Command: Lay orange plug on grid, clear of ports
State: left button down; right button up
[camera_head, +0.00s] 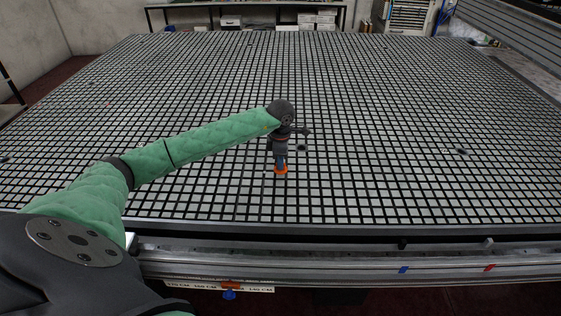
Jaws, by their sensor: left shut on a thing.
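The orange plug (281,170) shows as a small orange piece at the lower end of my left gripper (281,164). My left gripper points down over the near middle part of the grid table (400,130) and is shut on the plug. The plug is at or just above the grid; I cannot tell whether it touches. A dark round port (301,147) lies in the grid just right of and behind the gripper. My right gripper is not in view.
Another dark port (463,152) lies to the right, and one more (5,159) is at the far left. The grid is otherwise mostly bare. A metal rail (360,266) runs along the table's front edge. A shelf with boxes (317,20) stands behind the table.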

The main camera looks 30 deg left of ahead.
pick_arm(q)
jog(key=shift+f+b, duration=0.5)
jog(key=shift+f, duration=0.2)
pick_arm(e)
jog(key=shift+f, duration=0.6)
pick_arm(q)
jog(key=c, duration=1.5)
grip_release()
jog(key=shift+o, duration=0.2)
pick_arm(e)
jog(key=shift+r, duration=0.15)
